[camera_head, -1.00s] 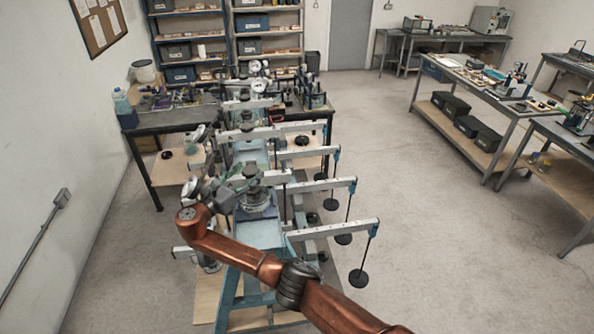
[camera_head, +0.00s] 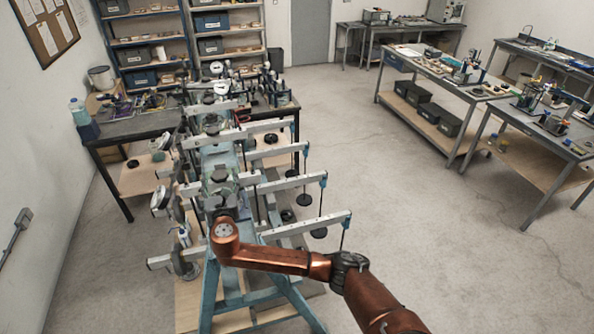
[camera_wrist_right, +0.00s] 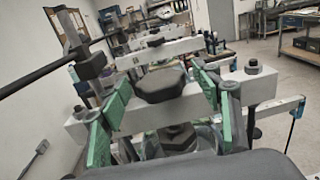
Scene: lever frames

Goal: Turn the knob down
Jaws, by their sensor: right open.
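The black knob (camera_wrist_right: 160,84) sits on top of the nearest lever frame, above its pale crossbeam (camera_wrist_right: 258,88), in the right wrist view. My right gripper (camera_wrist_right: 163,90) is open, with one green-padded finger on each side of the knob. A gap shows between the knob and each pad, so I cannot see contact. In the head view my copper right arm (camera_head: 285,258) reaches from the lower right to the frame, and its wrist hides most of the gripper and the knob. My left gripper is in neither view.
Several lever beams (camera_head: 305,226) with hanging rods and black weights stick out to the right. A cluttered bench (camera_head: 130,128) stands behind the frames at the left. Workbenches (camera_head: 430,85) stand far right. The floor (camera_head: 440,240) between is clear.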

